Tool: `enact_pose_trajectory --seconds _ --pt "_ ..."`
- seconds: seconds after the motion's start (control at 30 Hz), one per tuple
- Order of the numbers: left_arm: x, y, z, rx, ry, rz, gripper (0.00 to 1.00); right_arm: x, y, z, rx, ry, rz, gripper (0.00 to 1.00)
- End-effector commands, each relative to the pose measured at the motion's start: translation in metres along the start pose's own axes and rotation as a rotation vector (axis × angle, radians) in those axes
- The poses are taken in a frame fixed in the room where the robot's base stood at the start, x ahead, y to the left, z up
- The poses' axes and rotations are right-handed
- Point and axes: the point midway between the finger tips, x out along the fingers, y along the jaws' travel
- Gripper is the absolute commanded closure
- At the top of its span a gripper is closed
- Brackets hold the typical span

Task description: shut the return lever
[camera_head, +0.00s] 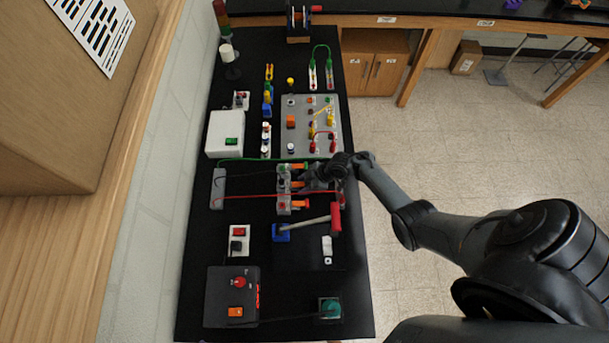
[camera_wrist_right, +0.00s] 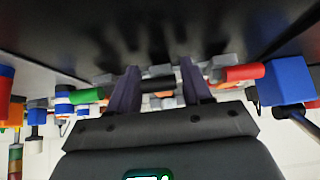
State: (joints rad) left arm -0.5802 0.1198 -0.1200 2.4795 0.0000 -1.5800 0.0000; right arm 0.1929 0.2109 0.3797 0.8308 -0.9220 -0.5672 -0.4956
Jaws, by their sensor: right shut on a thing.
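A grey connector block (camera_head: 284,190) with orange levers stands in the middle of the black bench. The far orange lever (camera_head: 300,166) and the near one (camera_head: 301,204) point right. The middle one is mostly hidden by my right gripper (camera_head: 312,180), which reaches in from the right. In the right wrist view this gripper (camera_wrist_right: 158,84) has a black cylindrical piece (camera_wrist_right: 158,85) between its fingers. A red cylinder (camera_wrist_right: 243,73) and a green cylinder (camera_wrist_right: 89,95) sit on either side. I cannot tell the middle lever's angle. My left gripper is out of view.
A red-handled lever (camera_head: 335,218) on a blue base (camera_head: 281,233) stands close on the near side. A red wire (camera_head: 250,196) and a green wire (camera_head: 260,159) cross the bench. A grey panel (camera_head: 333,104) lies beyond, and a black box (camera_head: 218,285) stands nearer.

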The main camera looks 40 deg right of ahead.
Motion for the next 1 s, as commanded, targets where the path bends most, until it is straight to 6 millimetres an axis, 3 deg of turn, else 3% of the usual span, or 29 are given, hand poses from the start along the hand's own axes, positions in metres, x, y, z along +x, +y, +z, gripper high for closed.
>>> enact_pose_trajectory --seconds 0.37,0.4,0.5,0.83,1.0 --pt "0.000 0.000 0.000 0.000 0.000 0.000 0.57 0.001 0.000 -0.002 -0.002 0.007 -0.001 0.81" --pt "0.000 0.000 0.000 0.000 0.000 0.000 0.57 0.001 0.000 -0.002 -0.002 0.007 -0.001 0.46" --pt "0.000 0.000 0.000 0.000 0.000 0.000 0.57 0.001 0.000 -0.001 -0.002 0.006 -0.001 0.32" --pt "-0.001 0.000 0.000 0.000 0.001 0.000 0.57 -0.002 0.000 0.000 -0.001 0.004 0.000 0.32" --pt "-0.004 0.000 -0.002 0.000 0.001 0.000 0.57 -0.016 0.001 0.000 -0.002 0.002 0.002 0.32"
